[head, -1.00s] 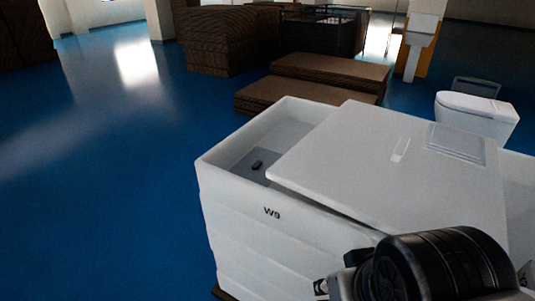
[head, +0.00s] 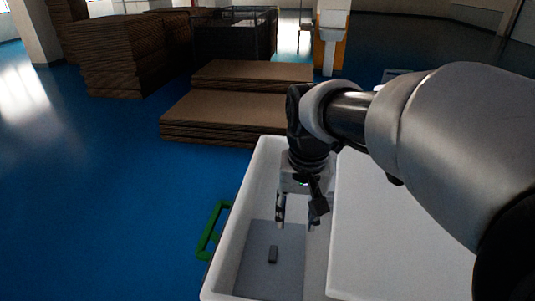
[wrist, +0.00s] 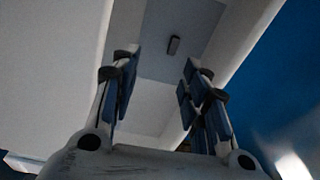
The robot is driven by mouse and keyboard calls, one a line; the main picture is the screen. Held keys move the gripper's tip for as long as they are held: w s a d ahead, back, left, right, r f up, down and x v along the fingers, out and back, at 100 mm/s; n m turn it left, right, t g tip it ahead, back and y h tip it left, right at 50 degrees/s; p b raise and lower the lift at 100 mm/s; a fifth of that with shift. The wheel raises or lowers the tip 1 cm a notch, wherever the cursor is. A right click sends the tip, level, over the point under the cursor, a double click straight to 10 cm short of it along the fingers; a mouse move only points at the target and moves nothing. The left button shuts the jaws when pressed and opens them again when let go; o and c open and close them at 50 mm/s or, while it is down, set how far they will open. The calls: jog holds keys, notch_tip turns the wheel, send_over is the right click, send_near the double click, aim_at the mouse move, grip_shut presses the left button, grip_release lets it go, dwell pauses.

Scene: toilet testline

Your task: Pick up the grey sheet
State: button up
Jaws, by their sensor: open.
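My gripper (head: 297,222) points down over the bin's opening, open and empty, apart from the sheet. In the wrist view its two fingers (wrist: 160,75) stand apart with nothing between them. The sheet's lower end is cut off by the head picture's edge.
A white lid (head: 400,245) covers the bin's right part, beside my gripper. Stacked brown boards (head: 225,112) stand behind. The floor at left is clear.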

jog(key=g, duration=0.1)
send_over(273, 252)
notch_tip(273, 252, down, 5)
jog(key=shift+m, duration=0.3)
jog(key=f+b, duration=0.1)
jog(key=f, duration=0.7)
jog(key=f+b, duration=0.1)
jog(key=f, duration=0.3)
jog(key=shift+w+a+b, duration=0.1)
jog(key=shift+a+b, duration=0.2)
jog(key=f, duration=0.1)
jog(key=f+b, duration=0.1)
jog(key=f, duration=0.1)
jog(key=f+b, duration=0.1)
jog(key=f, duration=0.1)
jog(key=shift+d, duration=0.35)
jog(key=shift+f, duration=0.4)
jog(key=shift+c, duration=0.2)
grip_shut()
